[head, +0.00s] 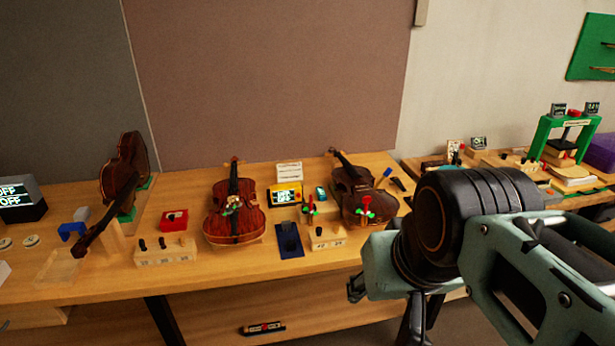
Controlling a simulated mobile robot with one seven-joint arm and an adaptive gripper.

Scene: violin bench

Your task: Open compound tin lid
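I cannot surely tell which thing is the compound tin. A small red box (173,220) with a dark spot on its top sits on the bench between two violins. Two small round pale pieces, a left one (5,243) and a right one (30,240), lie at the bench's left end. No lid shows clearly raised or apart. My gripper (385,300) is at the lower right, in front of the bench edge and well to the right of these things. My own arm hides most of it, so its fingers are unclear.
Three violins, left (122,180), middle (235,210) and right (352,188), stand on the wooden bench (100,285). A wooden block with dark pegs (165,253) is near the front edge. A dark cylinder (263,328) lies below. A green frame (566,125) stands far right.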

